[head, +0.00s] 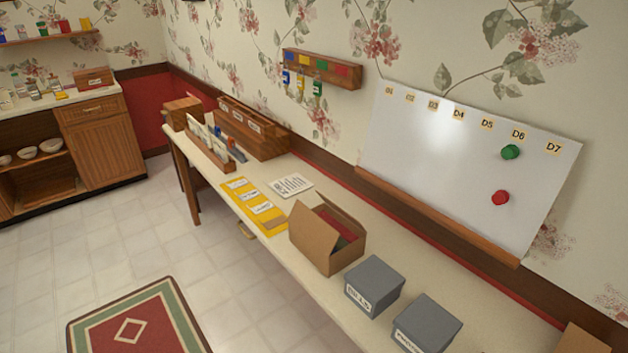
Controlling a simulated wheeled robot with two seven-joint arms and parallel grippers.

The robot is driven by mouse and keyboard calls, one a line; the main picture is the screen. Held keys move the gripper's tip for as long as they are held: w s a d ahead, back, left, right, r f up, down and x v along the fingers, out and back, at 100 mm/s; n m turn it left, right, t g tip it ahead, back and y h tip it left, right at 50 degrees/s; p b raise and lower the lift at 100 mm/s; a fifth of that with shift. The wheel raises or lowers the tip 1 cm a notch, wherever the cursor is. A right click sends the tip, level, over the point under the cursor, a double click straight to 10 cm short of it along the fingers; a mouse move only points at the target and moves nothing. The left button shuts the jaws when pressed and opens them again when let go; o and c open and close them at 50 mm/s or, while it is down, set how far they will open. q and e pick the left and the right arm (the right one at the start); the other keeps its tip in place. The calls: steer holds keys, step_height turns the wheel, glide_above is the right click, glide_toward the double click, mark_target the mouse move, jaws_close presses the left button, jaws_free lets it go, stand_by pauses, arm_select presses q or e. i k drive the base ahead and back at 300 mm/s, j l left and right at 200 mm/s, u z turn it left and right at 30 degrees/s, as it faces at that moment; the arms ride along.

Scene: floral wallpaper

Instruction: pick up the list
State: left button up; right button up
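A small white sheet with dark printed lines (291,186), which looks like the list, lies flat on the long cream-topped table (345,319). It lies just behind the open cardboard box and to the right of the yellow strip with white labels. Its text is too small to read. Nothing covers it. Neither of my grippers shows in the head view.
The open cardboard box (316,246) stands close in front of the sheet. The yellow strip (248,196) lies beside it. Two grey boxes (375,284) (428,322) stand nearer. Wooden holders (250,128) fill the far end. A whiteboard (462,160) hangs above. A rug (135,325) lies on the floor.

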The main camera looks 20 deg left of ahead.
mark_target(294, 183)
steer(key=i+j+z, duration=0.15)
steer(key=j, duration=0.45)
steer(key=i+j+z, duration=0.15)
steer(key=j, duration=0.5)
steer(key=i+j+z, duration=0.1)
steer(key=j, duration=0.5)
steer(key=i+j+z, duration=0.15)
steer(key=j, duration=0.5)
